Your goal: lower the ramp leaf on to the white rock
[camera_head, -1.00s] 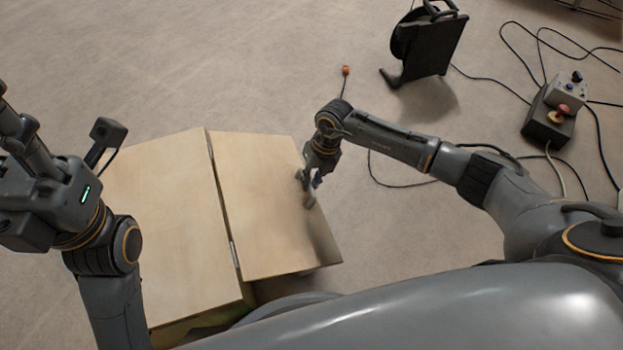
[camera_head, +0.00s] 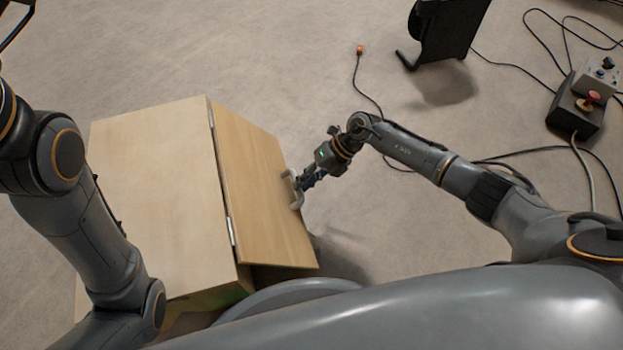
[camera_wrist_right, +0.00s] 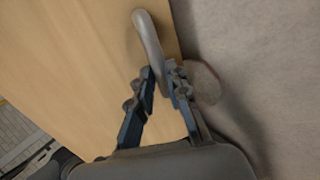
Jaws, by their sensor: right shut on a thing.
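The ramp leaf (camera_head: 262,190) is the right wooden panel, hinged along its left edge to the flat top panel of a wooden box. It slopes down to the right, with its free edge above the floor. My right gripper (camera_head: 300,186) is shut on the grey handle near the leaf's free edge. In the right wrist view the fingers (camera_wrist_right: 163,82) close around the handle (camera_wrist_right: 148,42), and the leaf (camera_wrist_right: 75,60) fills the left side. The white rock cannot be made out in either view. My left arm shows at the left, its gripper out of frame.
The wooden box top (camera_head: 160,180) lies left of the leaf. A black cable reel (camera_head: 442,30) stands at the back, with an orange-ended cable (camera_head: 360,50) on the floor. A control box with a red button (camera_head: 585,100) and cables lie at the right.

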